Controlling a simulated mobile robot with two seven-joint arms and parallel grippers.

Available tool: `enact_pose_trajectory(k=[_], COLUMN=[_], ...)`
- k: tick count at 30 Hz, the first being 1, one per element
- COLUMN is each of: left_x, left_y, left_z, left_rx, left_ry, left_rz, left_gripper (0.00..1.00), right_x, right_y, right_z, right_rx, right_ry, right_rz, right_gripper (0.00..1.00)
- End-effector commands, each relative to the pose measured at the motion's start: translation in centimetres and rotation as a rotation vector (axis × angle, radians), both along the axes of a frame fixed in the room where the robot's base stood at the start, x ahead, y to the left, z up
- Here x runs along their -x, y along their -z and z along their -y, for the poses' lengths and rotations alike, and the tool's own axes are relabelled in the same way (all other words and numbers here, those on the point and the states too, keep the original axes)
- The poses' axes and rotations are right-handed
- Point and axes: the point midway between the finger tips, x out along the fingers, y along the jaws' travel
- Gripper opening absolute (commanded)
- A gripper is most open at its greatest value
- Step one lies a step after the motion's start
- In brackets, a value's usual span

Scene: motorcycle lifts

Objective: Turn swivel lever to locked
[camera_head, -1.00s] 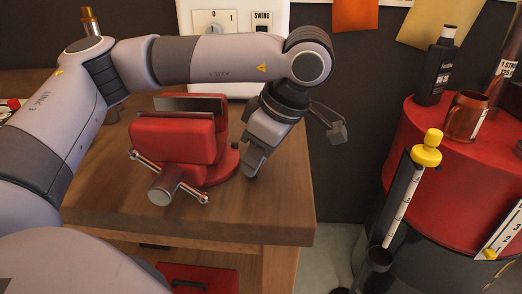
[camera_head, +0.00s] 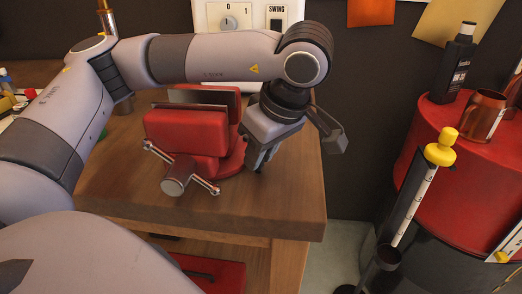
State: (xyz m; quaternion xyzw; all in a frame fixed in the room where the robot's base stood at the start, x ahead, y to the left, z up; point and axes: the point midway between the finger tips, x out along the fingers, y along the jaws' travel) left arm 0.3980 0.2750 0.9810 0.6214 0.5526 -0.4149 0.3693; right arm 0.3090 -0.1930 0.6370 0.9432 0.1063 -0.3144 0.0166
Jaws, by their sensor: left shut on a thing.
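A red bench vise (camera_head: 188,132) stands on the wooden bench, with a dark flat plate upright in its jaws and a T-handle (camera_head: 180,180) at its front. My left gripper (camera_head: 257,161) points down at the right side of the vise's round red base (camera_head: 232,163). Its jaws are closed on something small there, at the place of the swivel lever. The lever itself is hidden by the fingers, so its angle cannot be read. My right gripper is not in view.
A wall box with a 0/1 knob (camera_head: 229,23) and a "SWING" label is behind the bench (camera_head: 285,205). The bench's front right is bare.

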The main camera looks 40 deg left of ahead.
Motion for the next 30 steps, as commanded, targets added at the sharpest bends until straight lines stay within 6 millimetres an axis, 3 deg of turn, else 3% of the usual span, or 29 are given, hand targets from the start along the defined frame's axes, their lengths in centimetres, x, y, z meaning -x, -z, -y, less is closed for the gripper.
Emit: enact_pose_trajectory(k=[1,2,3,4,14,24,30], left_x=[0.0,0.0,0.0,0.0,0.0,0.2,0.3], left_y=[0.0,0.0,0.0,0.0,-0.3,-4.8,-6.4], left_z=[0.0,0.0,0.0,0.0,0.1,1.9,2.6], left_rx=[0.001,0.001,0.001,0.001,0.0,0.0,0.0], left_ry=[0.0,0.0,0.0,0.0,-0.001,0.001,-0.001], left_rz=[0.0,0.0,0.0,0.0,0.001,0.004,0.001], left_gripper=[0.0,0.32,0.45,0.48,0.48,0.48,0.48], right_x=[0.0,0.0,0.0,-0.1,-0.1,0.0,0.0], right_y=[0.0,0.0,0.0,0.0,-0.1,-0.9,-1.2], right_z=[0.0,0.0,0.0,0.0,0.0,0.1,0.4], right_rx=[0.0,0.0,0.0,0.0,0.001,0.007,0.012], right_ry=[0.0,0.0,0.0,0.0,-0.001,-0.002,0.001], right_rz=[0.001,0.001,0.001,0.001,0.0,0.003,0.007], right_gripper=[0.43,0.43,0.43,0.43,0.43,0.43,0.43])
